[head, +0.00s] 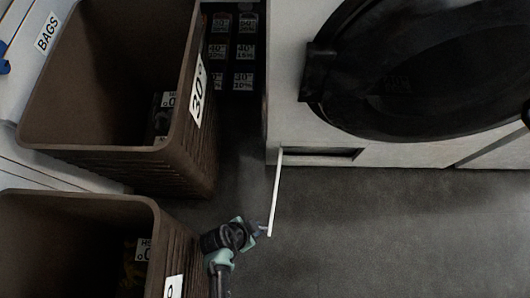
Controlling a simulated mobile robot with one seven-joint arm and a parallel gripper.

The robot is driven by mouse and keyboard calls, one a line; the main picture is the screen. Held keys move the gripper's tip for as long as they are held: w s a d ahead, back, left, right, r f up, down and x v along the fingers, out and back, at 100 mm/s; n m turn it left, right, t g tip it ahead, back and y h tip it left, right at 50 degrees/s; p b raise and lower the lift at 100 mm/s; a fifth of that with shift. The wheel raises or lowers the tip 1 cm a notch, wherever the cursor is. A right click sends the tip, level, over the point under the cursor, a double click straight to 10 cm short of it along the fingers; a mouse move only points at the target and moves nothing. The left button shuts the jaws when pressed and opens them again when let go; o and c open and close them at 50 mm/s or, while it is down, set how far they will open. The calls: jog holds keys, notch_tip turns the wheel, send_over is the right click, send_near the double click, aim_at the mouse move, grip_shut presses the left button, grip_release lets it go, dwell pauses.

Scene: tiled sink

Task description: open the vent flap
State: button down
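The vent flap (275,195) is a thin white panel at the bottom left of a white machine with a large round black door. It stands swung out from the machine front, seen nearly edge-on. The dark vent opening (320,153) is uncovered to the right of its hinged end. My gripper (264,230) is at the flap's free end, on its left side. It touches or nearly touches the flap; I cannot tell which. The fingers are too small and dark to show whether they are open or shut.
A brown bin (110,157) labelled 30° stands left of the machine. Another brown bin (75,200) is in front of it, close to my arm. The round black door (420,70) juts out above the vent. The grey floor (400,240) to the right is clear.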

jog(key=shift+w+a, duration=0.15)
jog(key=shift+w, duration=0.05)
jog(key=c, duration=0.9)
grip_release()
notch_tip(320, 180, up, 10)
jog(key=p, duration=0.6)
jog(key=shift+r+p, duration=0.1)
jog(key=shift+p, duration=0.25)
